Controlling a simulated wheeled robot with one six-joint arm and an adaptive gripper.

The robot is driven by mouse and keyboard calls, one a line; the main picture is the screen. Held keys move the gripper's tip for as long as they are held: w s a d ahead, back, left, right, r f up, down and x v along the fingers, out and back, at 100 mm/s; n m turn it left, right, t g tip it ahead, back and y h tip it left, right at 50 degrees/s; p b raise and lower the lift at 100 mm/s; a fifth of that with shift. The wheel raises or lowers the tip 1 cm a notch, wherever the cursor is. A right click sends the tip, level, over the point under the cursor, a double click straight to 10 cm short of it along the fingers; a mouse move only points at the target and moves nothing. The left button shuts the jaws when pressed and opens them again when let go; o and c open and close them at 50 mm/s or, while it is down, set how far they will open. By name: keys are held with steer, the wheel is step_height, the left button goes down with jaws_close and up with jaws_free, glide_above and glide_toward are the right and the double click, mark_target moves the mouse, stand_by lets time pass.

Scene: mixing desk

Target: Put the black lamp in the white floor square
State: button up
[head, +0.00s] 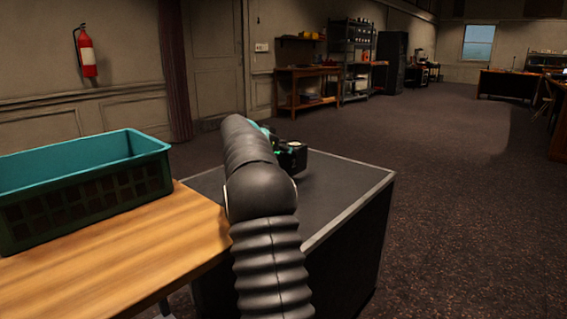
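I cannot make out the black lamp or the white floor square in the head view. My dark arm rises from the bottom middle and reaches over a dark-topped cabinet (345,185). Its far end, with small green lights, shows just past the arm's bend, above the cabinet top. My gripper (292,156) is mostly hidden there behind the arm. Its fingers cannot be told apart, and I cannot see whether it holds anything.
A teal crate (85,165) stands on a wooden table (130,250) at left, beside the cabinet. Open carpeted floor (450,190) lies to the right and behind. A wooden side table (305,72), shelves (357,50) and desks (508,84) stand far back.

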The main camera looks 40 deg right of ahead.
steer(key=shift+f+b, duration=0.85)
steer(key=shift+f, duration=1.1)
steer(key=shift+r, duration=0.1)
steer(key=o, duration=1.4)
steer(key=shift+f, duration=0.3)
steer(key=o, duration=0.4)
steer(key=shift+r, duration=0.1)
